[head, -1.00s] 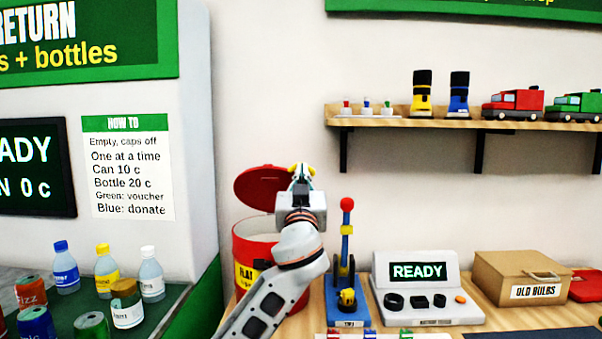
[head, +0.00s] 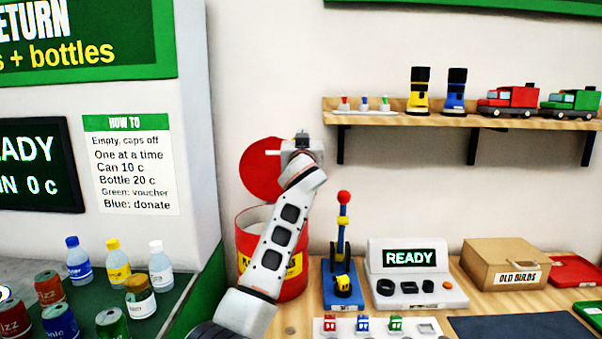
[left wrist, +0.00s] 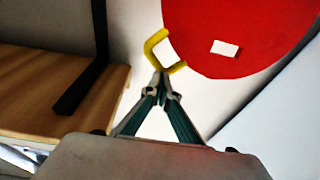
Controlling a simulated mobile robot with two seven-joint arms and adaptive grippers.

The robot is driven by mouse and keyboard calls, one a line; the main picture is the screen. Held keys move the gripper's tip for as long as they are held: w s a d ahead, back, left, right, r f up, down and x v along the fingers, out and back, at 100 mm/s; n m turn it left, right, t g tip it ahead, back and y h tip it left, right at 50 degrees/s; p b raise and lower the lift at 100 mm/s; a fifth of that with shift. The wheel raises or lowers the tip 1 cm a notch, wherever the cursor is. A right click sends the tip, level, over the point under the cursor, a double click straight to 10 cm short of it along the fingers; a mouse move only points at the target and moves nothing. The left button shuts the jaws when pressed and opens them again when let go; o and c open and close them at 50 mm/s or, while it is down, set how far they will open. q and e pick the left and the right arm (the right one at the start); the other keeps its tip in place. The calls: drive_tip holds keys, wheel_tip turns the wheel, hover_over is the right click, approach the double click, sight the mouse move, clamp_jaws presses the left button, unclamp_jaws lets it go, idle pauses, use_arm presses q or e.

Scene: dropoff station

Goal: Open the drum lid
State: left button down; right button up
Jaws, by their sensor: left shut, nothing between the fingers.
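The red drum (head: 246,226) with a yellow label stands at the left end of the wooden counter, partly hidden by my left arm. Its round red lid (head: 258,172) stands raised, about upright, above the back of the drum. In the left wrist view the lid (left wrist: 230,40) shows a small white patch and a yellow loop handle (left wrist: 153,44) at its edge. My right gripper is not in view.
A blue stand with a red-knobbed lever (head: 343,230) and a grey READY device (head: 420,290) stand right of the drum. A shelf (head: 390,118) with boots and toy trucks hangs above. Bottles and cans stand on the green counter (head: 178,300) at left.

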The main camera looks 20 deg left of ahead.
use_arm(q)
drive_tip(key=shift+w+a+r, duration=0.2)
drive_tip(key=shift+w, duration=0.4)
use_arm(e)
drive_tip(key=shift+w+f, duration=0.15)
